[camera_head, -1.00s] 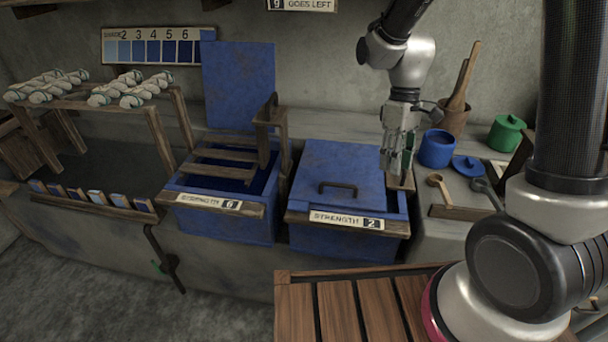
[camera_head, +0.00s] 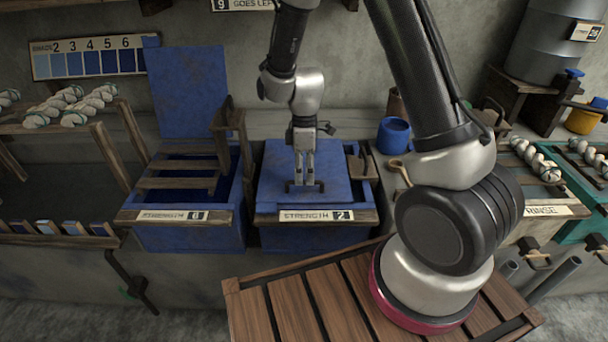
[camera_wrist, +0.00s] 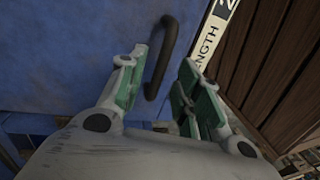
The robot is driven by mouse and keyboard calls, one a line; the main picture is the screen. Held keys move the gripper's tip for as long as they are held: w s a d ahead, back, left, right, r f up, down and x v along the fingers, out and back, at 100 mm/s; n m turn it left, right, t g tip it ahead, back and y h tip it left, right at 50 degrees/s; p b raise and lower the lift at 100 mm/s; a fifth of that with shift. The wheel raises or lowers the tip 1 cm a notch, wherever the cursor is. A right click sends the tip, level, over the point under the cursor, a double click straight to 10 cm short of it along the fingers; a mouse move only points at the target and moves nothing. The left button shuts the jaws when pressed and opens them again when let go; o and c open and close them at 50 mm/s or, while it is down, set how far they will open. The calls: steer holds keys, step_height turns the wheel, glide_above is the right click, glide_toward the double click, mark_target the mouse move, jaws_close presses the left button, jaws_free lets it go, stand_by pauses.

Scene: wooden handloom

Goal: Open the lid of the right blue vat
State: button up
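The right blue vat (camera_head: 300,238) has its flat blue lid (camera_head: 278,165) down, with a label reading STRENGTH 2 on the wooden bar at its front. The lid's dark handle (camera_head: 292,187) is near its front edge; it also shows in the wrist view (camera_wrist: 172,45). My gripper (camera_head: 304,184) points down over the handle. In the wrist view my gripper (camera_wrist: 162,82) has its green-padded fingers apart, with the handle between or just beyond their tips, closer to the left finger. I cannot tell whether a finger touches it.
The left vat (camera_head: 190,238) stands open, its blue lid (camera_head: 188,92) upright at the back and a wooden rack over it. A blue pot (camera_head: 393,136) and a wooden ladle (camera_head: 400,172) are to the right. My slatted wooden deck is in front.

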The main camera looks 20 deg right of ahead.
steer(key=shift+s+f, duration=0.1)
steer(key=shift+f, duration=0.3)
jaws_close()
steer(key=w+d+r+g, duration=0.1)
steer(key=w+d+r, duration=0.1)
steer(key=w+r, duration=0.4)
steer(key=w+d+r+g+y, duration=0.1)
steer(key=w+d+r+g, duration=0.1)
steer(key=w+r, duration=0.5)
steer(key=shift+d+r, duration=0.2)
steer(key=shift+r, duration=2.5)
